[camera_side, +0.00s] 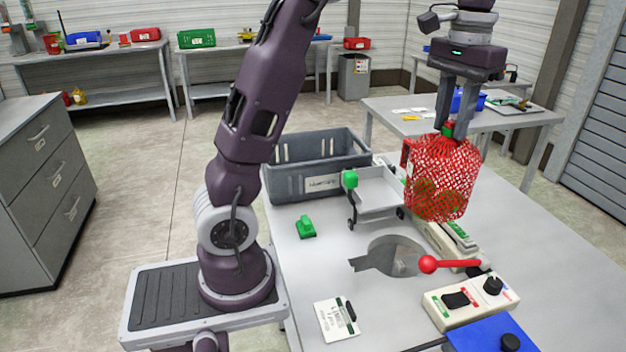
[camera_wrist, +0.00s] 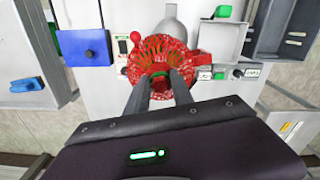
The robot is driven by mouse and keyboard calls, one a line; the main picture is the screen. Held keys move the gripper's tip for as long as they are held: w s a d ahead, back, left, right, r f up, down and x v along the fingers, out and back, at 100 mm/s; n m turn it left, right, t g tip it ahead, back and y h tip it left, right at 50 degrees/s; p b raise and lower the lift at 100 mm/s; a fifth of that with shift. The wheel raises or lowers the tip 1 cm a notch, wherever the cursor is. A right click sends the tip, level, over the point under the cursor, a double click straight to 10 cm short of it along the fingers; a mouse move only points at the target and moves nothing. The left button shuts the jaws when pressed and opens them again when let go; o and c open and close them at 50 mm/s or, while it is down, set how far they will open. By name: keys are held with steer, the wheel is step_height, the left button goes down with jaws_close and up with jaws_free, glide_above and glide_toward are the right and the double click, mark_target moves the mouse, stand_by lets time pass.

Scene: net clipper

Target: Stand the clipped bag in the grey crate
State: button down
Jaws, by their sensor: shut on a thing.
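A red net bag (camera_side: 441,178) with green contents hangs upright from my gripper (camera_side: 452,122), clear above the table at the right of the side view. My gripper is shut on the bag's gathered top, where a green and red piece (camera_side: 448,128) shows between the fingers. In the wrist view the bag (camera_wrist: 165,47) flares out below the fingertips (camera_wrist: 160,76). The grey crate (camera_side: 318,165) stands at the table's back left in the side view, to the left of the bag. It also shows at the upper right of the wrist view (camera_wrist: 293,48). Its floor is mostly hidden in the side view.
A grey tray (camera_side: 380,196) with a green knob (camera_side: 350,180) stands between crate and bag. A red-ball lever (camera_side: 428,264), a round hole (camera_side: 395,256), a control box (camera_side: 470,298), a blue block (camera_side: 492,335) and a green clip-like piece (camera_side: 306,227) are on the table.

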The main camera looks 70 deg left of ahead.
steer(key=s+a+n, duration=0.3)
steer(key=a+n, duration=1)
steer(key=a, duration=0.9)
steer(key=s+a+f+n, duration=0.2)
steer(key=s+a+n, duration=1)
steer(key=a, duration=0.4)
step_height(320, 180, down, 12)
steer(key=s+a, duration=0.1)
steer(key=shift+r+m, duration=0.15)
steer(key=shift+m, duration=0.25)
steer(key=c, duration=1.1)
jaws_free()
